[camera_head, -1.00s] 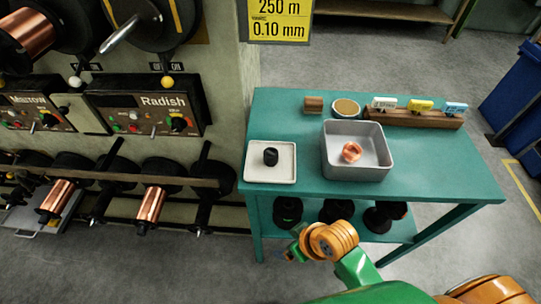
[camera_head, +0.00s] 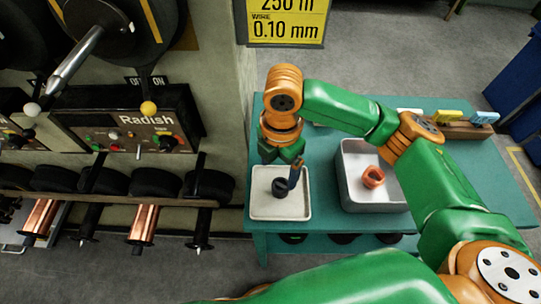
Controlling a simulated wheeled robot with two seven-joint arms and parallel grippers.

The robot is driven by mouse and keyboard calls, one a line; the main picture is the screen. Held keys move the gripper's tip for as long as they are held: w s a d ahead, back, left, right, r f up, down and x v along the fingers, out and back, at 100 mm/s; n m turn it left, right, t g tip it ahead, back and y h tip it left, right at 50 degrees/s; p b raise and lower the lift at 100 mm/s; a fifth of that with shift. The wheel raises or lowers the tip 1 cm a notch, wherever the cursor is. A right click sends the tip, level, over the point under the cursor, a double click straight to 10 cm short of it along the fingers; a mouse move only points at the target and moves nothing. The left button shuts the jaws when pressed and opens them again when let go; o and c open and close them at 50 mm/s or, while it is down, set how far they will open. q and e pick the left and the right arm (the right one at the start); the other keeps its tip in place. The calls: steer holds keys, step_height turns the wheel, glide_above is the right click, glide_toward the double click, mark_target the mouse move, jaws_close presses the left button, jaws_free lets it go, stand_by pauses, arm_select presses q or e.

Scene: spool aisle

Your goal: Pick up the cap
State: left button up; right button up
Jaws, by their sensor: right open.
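The black cap (camera_head: 279,187) sits on a white square tray (camera_head: 281,212) at the left end of the teal table. My right gripper (camera_head: 281,180) is over the tray, pointing down, with its fingers around or just beside the cap. Its jaws are open, and a dark finger shows at the cap's right. The gripper and wrist hide part of the tray's back edge. I cannot tell whether a finger touches the cap. My left gripper is not in view.
A grey metal bin (camera_head: 352,196) with a copper-coloured ring (camera_head: 373,177) in it stands right of the tray. A wooden block with coloured tags (camera_head: 483,118) is at the back right. A machine panel (camera_head: 125,125) and copper spools (camera_head: 143,222) are at the left.

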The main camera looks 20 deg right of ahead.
mark_target(281, 184)
steer(key=shift+w+d+f, duration=0.1)
steer(key=shift+w+f, duration=0.1)
steer(key=shift+w, duration=0.45)
steer(key=s+f+p, duration=0.1)
steer(key=s+f, duration=0.2)
steer(key=shift+s+d, duration=0.15)
steer(key=f, duration=0.3)
steer(key=shift+w, duration=0.55)
steer(key=shift+c, duration=1.1)
steer(key=shift+s+r, duration=0.1)
steer(key=shift+s, duration=0.2)
steer(key=c, duration=1.1)
jaws_close()
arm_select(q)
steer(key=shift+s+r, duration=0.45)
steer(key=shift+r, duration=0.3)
arm_select(e)
steer(key=shift+w, duration=0.2)
